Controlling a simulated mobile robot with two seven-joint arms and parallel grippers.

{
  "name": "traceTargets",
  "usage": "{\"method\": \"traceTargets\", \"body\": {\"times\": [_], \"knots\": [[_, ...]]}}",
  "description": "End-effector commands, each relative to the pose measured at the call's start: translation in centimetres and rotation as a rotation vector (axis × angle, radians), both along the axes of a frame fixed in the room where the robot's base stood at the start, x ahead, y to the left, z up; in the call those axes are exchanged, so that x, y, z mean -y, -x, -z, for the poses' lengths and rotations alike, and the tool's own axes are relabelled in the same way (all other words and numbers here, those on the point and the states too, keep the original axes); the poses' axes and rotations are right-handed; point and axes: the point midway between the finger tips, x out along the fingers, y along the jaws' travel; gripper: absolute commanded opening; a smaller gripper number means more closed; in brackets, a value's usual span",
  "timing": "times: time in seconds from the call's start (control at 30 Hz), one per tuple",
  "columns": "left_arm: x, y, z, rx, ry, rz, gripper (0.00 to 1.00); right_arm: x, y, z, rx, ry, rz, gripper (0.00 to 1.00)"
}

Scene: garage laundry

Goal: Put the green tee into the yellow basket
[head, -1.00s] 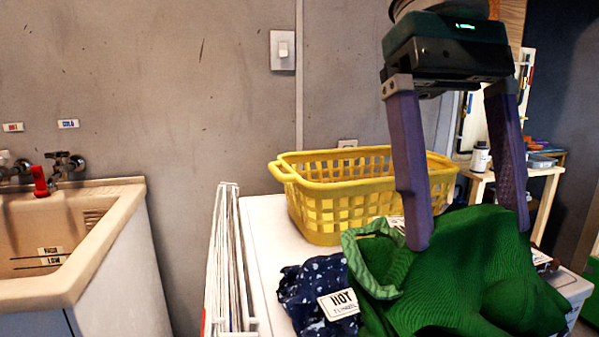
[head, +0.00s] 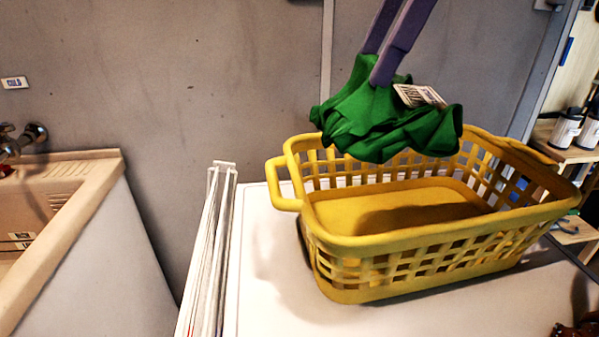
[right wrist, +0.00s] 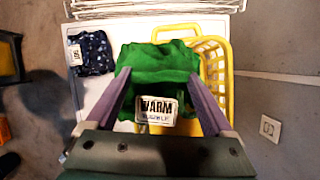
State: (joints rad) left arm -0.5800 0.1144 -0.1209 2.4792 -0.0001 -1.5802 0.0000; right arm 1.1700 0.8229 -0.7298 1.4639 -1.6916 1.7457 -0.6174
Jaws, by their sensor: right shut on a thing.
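The green tee (head: 375,125) hangs bunched from my right gripper (head: 380,70), whose purple fingers are shut on it. It is held above the back left part of the yellow basket (head: 440,243), and a shadow falls on the basket's floor. The basket looks empty in the head view. In the right wrist view the tee (right wrist: 155,70) spreads between the fingers with a "WARM" tag (right wrist: 158,109), and the basket (right wrist: 212,60) shows beside and below it. My left gripper is not in view.
The basket stands on a white top (head: 265,270). A dark blue spotted cloth (right wrist: 92,52) with a tag lies on the white top in the wrist view. A white folded rack (head: 210,240) stands at the left edge, then a sink (head: 60,190). Bottles (head: 565,130) stand on a shelf at right.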

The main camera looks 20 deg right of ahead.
Motion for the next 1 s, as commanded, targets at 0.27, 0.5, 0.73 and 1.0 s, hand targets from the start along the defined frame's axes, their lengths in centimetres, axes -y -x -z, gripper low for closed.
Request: {"method": "traceTargets", "body": {"times": [0.27,0.5,0.73,1.0], "knots": [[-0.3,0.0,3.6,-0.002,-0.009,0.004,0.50,4.0,-2.5,1.9,0.002,-0.003,0.774,0.00],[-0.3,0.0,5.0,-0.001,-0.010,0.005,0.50,6.9,-3.6,2.0,-0.002,-0.005,1.250,0.00],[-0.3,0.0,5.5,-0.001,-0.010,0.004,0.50,7.7,-3.7,4.2,-0.008,0.000,1.375,0.00],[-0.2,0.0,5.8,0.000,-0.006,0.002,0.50,7.7,-3.6,12.1,-0.011,0.001,1.374,0.00]]}}
